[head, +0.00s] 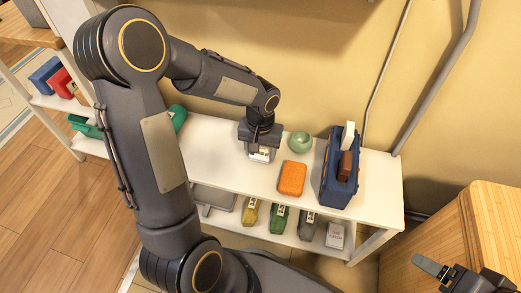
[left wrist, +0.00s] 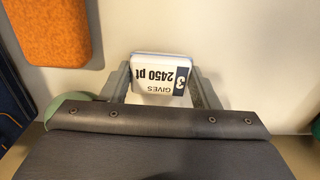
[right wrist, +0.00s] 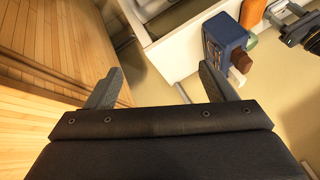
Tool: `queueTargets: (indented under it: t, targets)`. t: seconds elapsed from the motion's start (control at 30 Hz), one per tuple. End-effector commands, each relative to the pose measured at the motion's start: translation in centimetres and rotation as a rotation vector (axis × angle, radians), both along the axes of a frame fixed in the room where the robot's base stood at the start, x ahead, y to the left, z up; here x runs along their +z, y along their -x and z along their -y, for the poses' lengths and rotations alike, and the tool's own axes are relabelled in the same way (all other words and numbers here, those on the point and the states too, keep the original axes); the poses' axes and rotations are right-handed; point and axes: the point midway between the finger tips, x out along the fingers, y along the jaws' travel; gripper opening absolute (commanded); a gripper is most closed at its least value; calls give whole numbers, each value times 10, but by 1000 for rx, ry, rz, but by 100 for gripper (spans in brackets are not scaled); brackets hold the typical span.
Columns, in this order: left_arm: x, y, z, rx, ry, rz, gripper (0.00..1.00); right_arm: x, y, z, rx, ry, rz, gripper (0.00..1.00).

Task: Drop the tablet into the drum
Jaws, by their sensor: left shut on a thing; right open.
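A small white block with a blue edge, printed "GIVES 2450 pt" and "3", looks like the tablet (left wrist: 158,76). My left gripper (left wrist: 160,84) is shut on it, one finger on each side. In the head view the left gripper (head: 260,150) points down at the white shelf top, with the tablet's pale label low between its fingers. I cannot tell whether the tablet touches the shelf. My right gripper (head: 446,272) is open and empty at the lower right; it also shows in the right wrist view (right wrist: 160,85). I can make out no drum in any view.
On the shelf top (head: 222,178) stand an orange block (head: 292,178), a green ball (head: 300,141) and a blue holder (head: 336,180) with brown and white items. Several small items fill the lower shelf. A wooden cabinet (head: 490,235) stands at the right, near my right gripper.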

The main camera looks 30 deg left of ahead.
Motion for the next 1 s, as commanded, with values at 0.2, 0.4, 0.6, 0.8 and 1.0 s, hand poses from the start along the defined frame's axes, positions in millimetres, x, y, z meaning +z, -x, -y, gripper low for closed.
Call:
queueTargets:
  t: [0.2,0.4,0.6,0.8,1.0]
  targets:
    - [-3,0,0,0,0,0,68,-2,0,0,0,0,0,77]
    - [-3,0,0,0,0,0,77,-2,0,0,0,0,0,77]
    - [2,0,0,0,0,0,77,1,0,0,0,0,0,77]
    - [33,0,0,0,-1,4,77,17,0,0,0,0,0,77]
    - [78,-1,0,-1,0,5,77,36,0,0,0,0,0,77]
